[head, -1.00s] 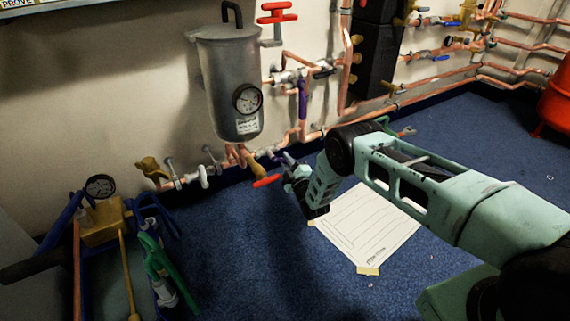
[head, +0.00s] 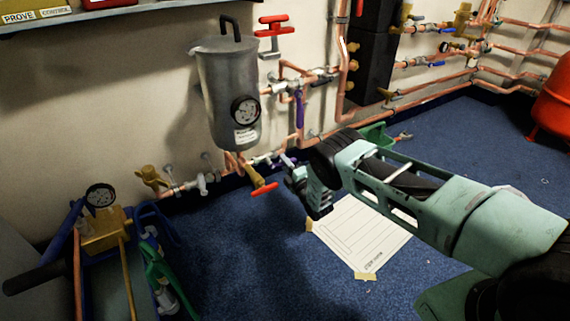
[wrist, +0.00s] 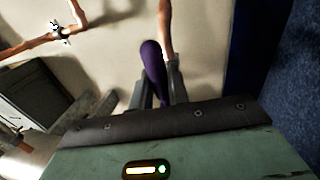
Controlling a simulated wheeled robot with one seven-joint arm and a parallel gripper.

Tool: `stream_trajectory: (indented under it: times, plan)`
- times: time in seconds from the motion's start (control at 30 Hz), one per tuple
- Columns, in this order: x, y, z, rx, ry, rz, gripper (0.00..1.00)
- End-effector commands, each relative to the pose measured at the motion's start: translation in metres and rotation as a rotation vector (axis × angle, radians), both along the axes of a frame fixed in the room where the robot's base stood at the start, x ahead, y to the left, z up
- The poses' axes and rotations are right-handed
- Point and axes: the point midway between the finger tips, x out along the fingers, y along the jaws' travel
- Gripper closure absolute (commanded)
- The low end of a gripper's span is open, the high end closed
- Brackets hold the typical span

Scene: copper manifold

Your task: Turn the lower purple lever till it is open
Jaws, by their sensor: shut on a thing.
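The lower purple lever (head: 288,160) is on the low copper pipe by the wall, right of a red-handled valve, and is partly hidden by my gripper in the head view. In the wrist view the purple lever (wrist: 153,62) stands between the fingers of my gripper (wrist: 156,88), which is shut on it. The upper purple lever (head: 300,110) hangs down from the pipe above, apart from my gripper.
A grey metal vessel (head: 225,95) with a gauge is on the wall to the left. A red-handled valve (head: 264,189) is just left of my gripper. Taped paper (head: 360,235) lies on the blue floor. A pump with a gauge (head: 100,225) stands at lower left.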

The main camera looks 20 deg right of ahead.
Motion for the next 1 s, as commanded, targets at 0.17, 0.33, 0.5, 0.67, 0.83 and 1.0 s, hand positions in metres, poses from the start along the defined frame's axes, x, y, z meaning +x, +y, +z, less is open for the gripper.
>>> stream_trajectory:
  times: [0.17, 0.33, 0.5, 0.67, 0.83, 1.0]
  plan:
    - [0.000, -0.004, -0.001, -0.006, -0.001, -0.006, 1.00]
    - [0.000, -0.004, 0.000, -0.005, 0.000, -0.006, 0.64]
    - [0.000, -0.003, 0.000, -0.003, 0.000, -0.004, 0.64]
    - [-0.002, -0.002, 0.000, -0.003, 0.000, -0.003, 0.64]
    - [-0.020, -0.007, -0.001, -0.003, 0.003, -0.002, 0.64]
    - [-0.056, -0.016, -0.007, -0.004, 0.005, -0.002, 0.64]
